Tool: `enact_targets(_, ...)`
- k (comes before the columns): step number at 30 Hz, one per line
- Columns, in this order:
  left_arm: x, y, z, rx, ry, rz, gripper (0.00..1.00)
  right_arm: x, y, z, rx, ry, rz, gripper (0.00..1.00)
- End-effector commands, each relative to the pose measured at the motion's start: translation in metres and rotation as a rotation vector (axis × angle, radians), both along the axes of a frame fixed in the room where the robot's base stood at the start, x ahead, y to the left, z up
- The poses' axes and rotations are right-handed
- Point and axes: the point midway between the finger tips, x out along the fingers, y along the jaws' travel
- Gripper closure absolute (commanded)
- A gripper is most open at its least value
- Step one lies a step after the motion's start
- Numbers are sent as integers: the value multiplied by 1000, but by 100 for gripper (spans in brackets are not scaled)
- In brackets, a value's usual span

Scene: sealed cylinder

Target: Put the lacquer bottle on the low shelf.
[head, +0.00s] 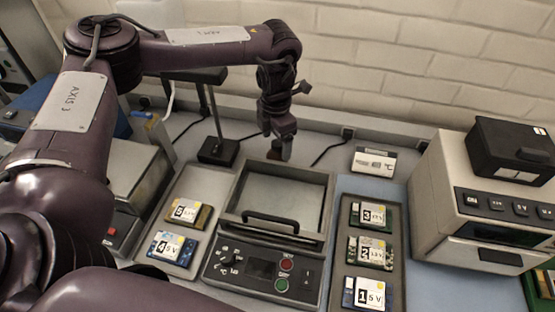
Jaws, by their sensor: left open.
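I cannot make out a lacquer bottle or a low shelf for certain in the head view. My left gripper (279,152) hangs down at the end of the purple arm, over the back part of the open-topped machine (326,215). It is open; its fingers are small and partly hidden by the wrist, and I see nothing clearly held. A small upright item with blue and yellow on it (157,132) stands at the left, beside the grey box; I cannot tell what it is. My right gripper is out of view.
Left of the machine, a grey tray (206,180) holds boards numbered 4 and one partly unreadable. Right of it, another tray (395,205) holds boards 1, 2 and 3. A cream instrument (437,190) with a black box (511,150) on top stands right. A black lamp base (219,152) stands behind.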

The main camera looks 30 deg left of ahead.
Motion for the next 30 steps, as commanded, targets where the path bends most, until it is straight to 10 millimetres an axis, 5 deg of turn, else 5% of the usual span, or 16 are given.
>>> enact_targets(4, -2, -4, -18, 2, 5, -3, 21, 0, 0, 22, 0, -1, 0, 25)
enact_targets(9, -1, -3, -40, 1, 2, -1, 21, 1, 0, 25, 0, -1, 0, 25)
enact_targets(17, -1, -3, -43, 0, 0, -1, 21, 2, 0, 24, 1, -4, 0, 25)
enact_targets(30, -1, -3, -42, -1, -1, 0, 76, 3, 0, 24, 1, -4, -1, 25)
